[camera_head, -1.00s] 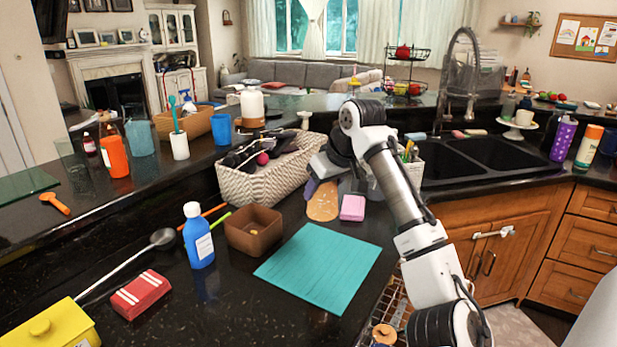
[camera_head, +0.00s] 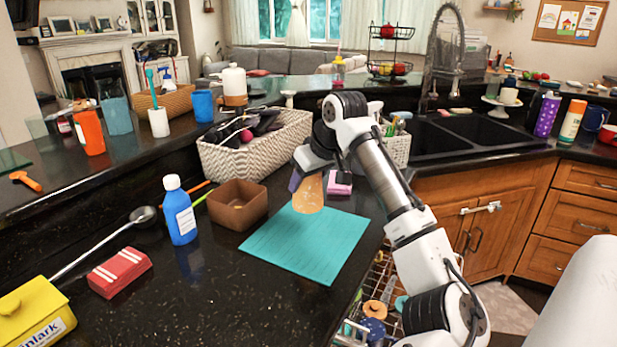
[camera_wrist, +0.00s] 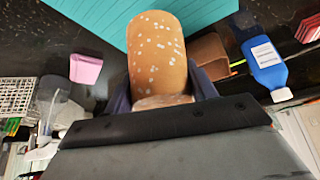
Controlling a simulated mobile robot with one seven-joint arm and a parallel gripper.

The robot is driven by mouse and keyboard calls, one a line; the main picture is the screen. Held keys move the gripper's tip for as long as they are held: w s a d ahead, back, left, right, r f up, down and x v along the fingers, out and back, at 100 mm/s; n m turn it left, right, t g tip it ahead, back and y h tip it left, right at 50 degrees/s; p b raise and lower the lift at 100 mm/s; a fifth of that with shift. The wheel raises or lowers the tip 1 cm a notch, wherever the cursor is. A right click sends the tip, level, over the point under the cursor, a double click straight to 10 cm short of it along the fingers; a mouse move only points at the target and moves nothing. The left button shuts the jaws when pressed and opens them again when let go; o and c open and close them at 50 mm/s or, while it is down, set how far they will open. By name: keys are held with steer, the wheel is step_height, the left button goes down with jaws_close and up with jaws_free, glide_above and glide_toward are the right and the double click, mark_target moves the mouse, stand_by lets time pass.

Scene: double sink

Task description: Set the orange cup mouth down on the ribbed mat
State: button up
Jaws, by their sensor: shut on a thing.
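The orange cup (camera_head: 309,194), tan-orange with white speckles, is held in my gripper (camera_head: 306,181). In the wrist view the cup (camera_wrist: 157,55) lies between the two dark fingers, which are shut on its sides. It is tilted; I cannot tell for sure which end is its mouth. The teal ribbed mat (camera_head: 300,255) lies flat and bare on the black counter. In the head view the cup overlaps the mat's far edge and looks to be above it; the gap is not clear. The mat also shows in the wrist view (camera_wrist: 95,18).
A brown square bowl (camera_head: 237,206) and a blue bottle (camera_head: 180,212) stand left of the mat. A pink sponge (camera_head: 340,186) lies beyond it, near the woven basket (camera_head: 225,160). An open dish rack (camera_head: 378,300) is below the counter's right edge.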

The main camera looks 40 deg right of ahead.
steer(key=shift+f+b, duration=2)
steer(key=shift+f, duration=1.9)
steer(key=o, duration=1.1)
steer(key=shift+c, duration=0.2)
steer(key=shift+r, duration=0.1)
steer(key=b+v, duration=0.1)
steer(key=v, duration=1.2)
steer(key=shift+s+r, duration=0.2)
steer(key=shift+r, duration=0.1)
